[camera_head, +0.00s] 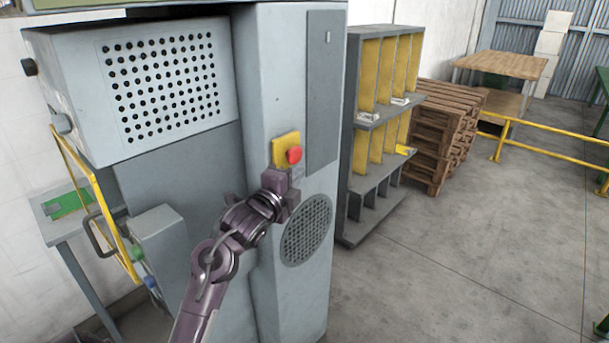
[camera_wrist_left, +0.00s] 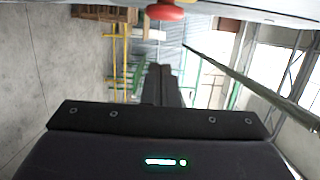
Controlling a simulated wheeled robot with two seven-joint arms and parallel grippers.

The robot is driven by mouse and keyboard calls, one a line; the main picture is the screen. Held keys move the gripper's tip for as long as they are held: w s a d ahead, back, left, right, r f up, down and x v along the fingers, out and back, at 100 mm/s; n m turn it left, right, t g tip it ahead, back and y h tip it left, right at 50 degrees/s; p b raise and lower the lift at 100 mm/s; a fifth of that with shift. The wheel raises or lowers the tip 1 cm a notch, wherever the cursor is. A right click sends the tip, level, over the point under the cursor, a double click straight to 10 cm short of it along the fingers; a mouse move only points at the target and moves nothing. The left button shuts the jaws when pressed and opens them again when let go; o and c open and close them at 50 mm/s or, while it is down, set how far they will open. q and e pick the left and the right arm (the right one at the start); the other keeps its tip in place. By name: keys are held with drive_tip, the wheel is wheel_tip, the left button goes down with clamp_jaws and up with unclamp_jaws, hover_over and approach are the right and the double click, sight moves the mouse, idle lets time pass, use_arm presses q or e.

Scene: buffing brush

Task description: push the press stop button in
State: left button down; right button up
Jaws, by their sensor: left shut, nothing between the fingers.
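The press stop button (camera_head: 294,155) is a red mushroom head on a yellow box (camera_head: 284,146) on the grey machine's front column. It also shows at the top edge of the left wrist view (camera_wrist_left: 166,12), partly cut off. My left gripper (camera_head: 287,176) is just below the button in the head view. In the left wrist view its dark fingers (camera_wrist_left: 161,84) are together with nothing between them, and the button appears apart from them. Whether the gripper touches the yellow box is hard to tell. My right gripper is in neither view.
The grey machine (camera_head: 285,60) fills the left side, with a round vent (camera_head: 307,230) below the button. A yellow guard rail (camera_head: 95,200) stands at its left. A shelf rack (camera_head: 357,180), wooden pallets (camera_head: 440,130) and open floor (camera_head: 470,260) lie to the right.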

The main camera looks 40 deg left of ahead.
use_arm(q)
drive_tip(key=s, duration=0.2)
drive_tip(key=s+d+b, duration=0.1)
drive_tip(key=s, duration=0.2)
drive_tip(key=shift+s+d+r, duration=0.1)
drive_tip(key=shift+d, duration=0.1)
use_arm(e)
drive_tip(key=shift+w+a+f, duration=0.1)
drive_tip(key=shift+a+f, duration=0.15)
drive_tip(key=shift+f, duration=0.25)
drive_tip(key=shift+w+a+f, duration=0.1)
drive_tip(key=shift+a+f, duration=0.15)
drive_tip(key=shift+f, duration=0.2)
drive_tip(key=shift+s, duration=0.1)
